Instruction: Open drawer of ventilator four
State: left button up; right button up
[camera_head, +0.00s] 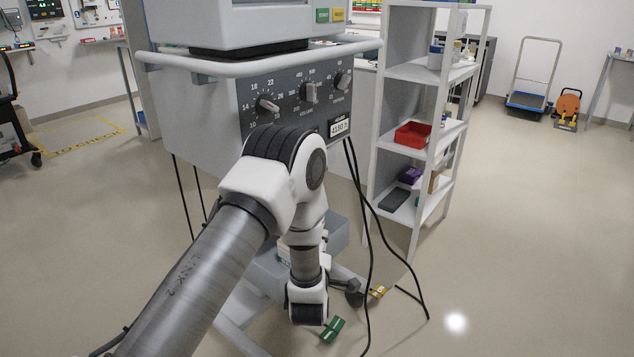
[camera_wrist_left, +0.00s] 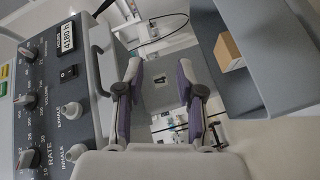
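The ventilator (camera_head: 200,110) stands at the left centre, with a dark knob panel (camera_head: 300,97) and a "4180 h" label. The same panel shows turned sideways in the left wrist view (camera_wrist_left: 45,100), with a grey bar handle (camera_wrist_left: 99,62) along its edge. A blue-grey open-topped bin (camera_wrist_left: 222,95), possibly a drawer, holds a tan box (camera_wrist_left: 229,50). In the head view a blue-grey bin (camera_head: 336,232) shows below the panel, partly behind my left arm. My left gripper (camera_wrist_left: 158,75) has its fingers apart and nothing visible between them; the head view hides its fingertips. My right gripper is out of view.
A grey shelf unit (camera_head: 408,72) with a red bin (camera_head: 412,135) stands right of the ventilator. Black cables (camera_head: 368,240) hang beside it.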

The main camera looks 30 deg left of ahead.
pick_arm(q)
jog(key=w+a+r+n+t+y, duration=0.1)
jog(key=w+a+r+n+y, duration=0.1)
jog(key=r, duration=0.4)
jog(key=w+a+r+n+y, duration=0.1)
jog(key=r+n, duration=0.1)
jog(key=r, duration=0.3)
jog(key=x, duration=0.7)
jog(key=shift+w+m, duration=0.25)
jog(key=shift+m, duration=0.05)
jog(key=shift+a, duration=0.1)
grip_shut()
